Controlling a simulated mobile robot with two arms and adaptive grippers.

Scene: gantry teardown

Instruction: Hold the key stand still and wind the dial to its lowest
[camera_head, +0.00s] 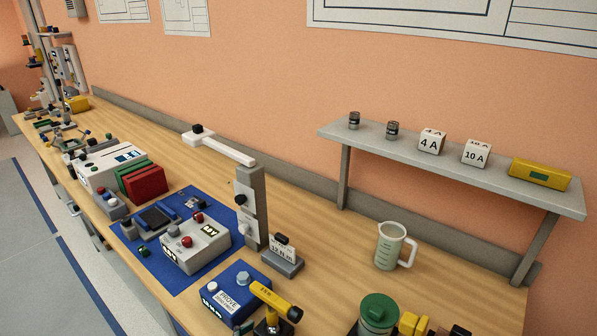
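Neither of my grippers is in view. At the front of the bench, a yellow tool (272,298) with a black end (294,313) lies tilted on a dark stand with a yellow part (268,327). This looks like the key on its stand, but I cannot be sure. The stand's lower part is cut off by the bottom edge. I cannot make out a dial scale or its setting. Left of it is a blue box (222,311) with a label reading PROVE and a hex-shaped grey piece on top. A small card stand (283,263) reads 12 N m.
A grey upright post (255,205) with a light arm stands behind. A blue mat (185,285) carries a grey box with knobs (200,249). A measuring jug (389,247) and a green-lidded jar (377,313) stand at right. A raised shelf (400,144) holds several small items.

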